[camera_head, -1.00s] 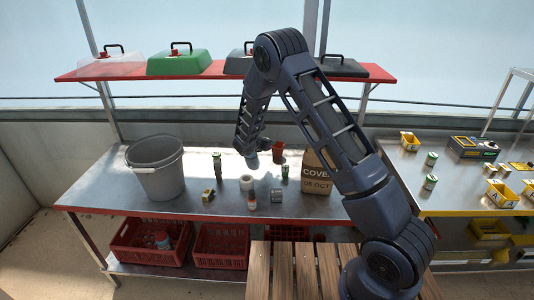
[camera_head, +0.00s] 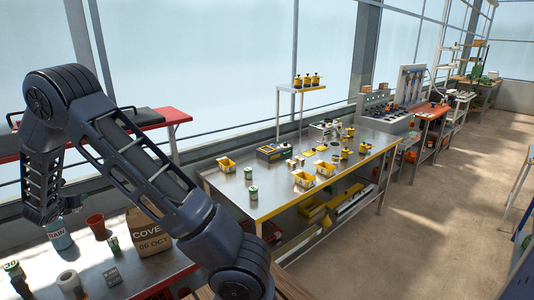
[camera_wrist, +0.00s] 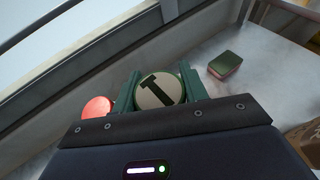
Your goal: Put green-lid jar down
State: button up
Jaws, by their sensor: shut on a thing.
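My gripper (camera_wrist: 160,95) is shut on a round jar, seen end-on in the wrist view. The jar's lid (camera_wrist: 159,91) has a pale face with a dark T-shaped mark and a greenish rim. The green fingers stand on both sides of it. In the head view my gripper (camera_head: 72,203) is small at the far left, and the jar in it cannot be made out clearly. A light blue labelled bottle (camera_head: 58,234) shows just below it. On the steel table stands a white jar with a green lid (camera_head: 252,192).
A red pot (camera_head: 96,227) and a brown paper bag (camera_head: 150,235) stand right of my gripper. The wrist view shows a red round thing (camera_wrist: 97,107) and a green-topped box (camera_wrist: 225,64). Yellow bins (camera_head: 304,179) stand on the steel table; its left front area is mostly clear.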

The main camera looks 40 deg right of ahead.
jog(key=w+d+f+m+g+h, duration=0.2)
jog(key=d+m+h, duration=0.1)
jog(key=d, duration=2.6)
jog(key=w+d+f+m+g+h, duration=0.2)
jog(key=d+m, duration=0.1)
jog(key=d, duration=2.5)
jog(key=s+d+f+m+g+h, duration=0.25)
jog(key=d+m+g, duration=0.2)
jog(key=d, duration=0.95)
jog(key=shift+g+y, duration=0.25)
jog(key=shift+g, duration=0.2)
jog(key=shift+s+f, duration=0.2)
jog(key=shift+f, duration=3.45)
jog(key=shift+f, duration=0.1)
jog(key=o, duration=1)
